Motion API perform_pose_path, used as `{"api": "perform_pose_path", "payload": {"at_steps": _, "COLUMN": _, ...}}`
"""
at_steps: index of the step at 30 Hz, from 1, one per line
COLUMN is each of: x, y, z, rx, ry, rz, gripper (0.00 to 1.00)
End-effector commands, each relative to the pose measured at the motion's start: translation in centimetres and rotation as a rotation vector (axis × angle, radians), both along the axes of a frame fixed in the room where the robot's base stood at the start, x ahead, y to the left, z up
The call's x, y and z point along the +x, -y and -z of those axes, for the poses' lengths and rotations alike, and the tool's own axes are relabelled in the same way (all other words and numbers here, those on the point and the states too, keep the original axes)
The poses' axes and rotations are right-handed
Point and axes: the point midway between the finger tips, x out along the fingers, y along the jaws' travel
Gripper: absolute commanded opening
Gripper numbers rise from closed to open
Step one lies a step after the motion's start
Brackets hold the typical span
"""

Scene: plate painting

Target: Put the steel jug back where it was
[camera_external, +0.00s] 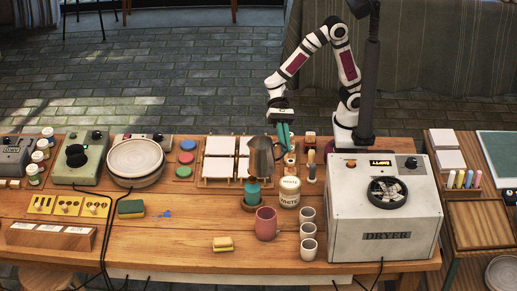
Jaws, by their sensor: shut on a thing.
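The steel jug (262,158) is a grey metal pitcher near the back middle of the table, left of my arm. My gripper (284,140), with teal fingers, points down at the jug's right side and is shut on it, by the handle as far as I can see. The exact grip is small and partly hidden. The jug is close above or behind a teal cup (252,190); I cannot tell whether its base touches anything.
A white jar (289,193), a pink mug (266,224) and several small grey cups (308,228) stand in front. The dryer (383,212) is at right. The front-left middle is fairly clear.

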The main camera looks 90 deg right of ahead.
Motion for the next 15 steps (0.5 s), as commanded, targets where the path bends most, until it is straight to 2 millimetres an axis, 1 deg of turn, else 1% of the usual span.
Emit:
{"api": "perform_pose_path", "payload": {"at_steps": 1, "x": 1.9, "y": 0.2, "z": 0.0, "rx": 0.001, "ry": 0.002, "rz": 0.040, "gripper": 0.00}}
{"api": "perform_pose_path", "payload": {"at_steps": 5, "x": 7.1, "y": 1.0, "z": 0.0, "rx": 0.003, "ry": 0.011, "rz": 0.154, "gripper": 0.00}}
{"api": "perform_pose_path", "payload": {"at_steps": 6, "x": 8.7, "y": 1.4, "z": 0.0, "rx": 0.004, "ry": 0.014, "rz": 0.191, "gripper": 0.00}}
{"api": "perform_pose_path", "payload": {"at_steps": 9, "x": 12.4, "y": 2.5, "z": 0.0, "rx": 0.008, "ry": 0.020, "rz": 0.274, "gripper": 0.00}}
{"api": "perform_pose_path", "payload": {"at_steps": 12, "x": 15.6, "y": 3.7, "z": 0.1, "rx": 0.011, "ry": 0.024, "rz": 0.346, "gripper": 0.00}}
{"api": "perform_pose_path", "payload": {"at_steps": 15, "x": 18.1, "y": 4.8, "z": 0.1, "rx": 0.015, "ry": 0.025, "rz": 0.406, "gripper": 0.00}}
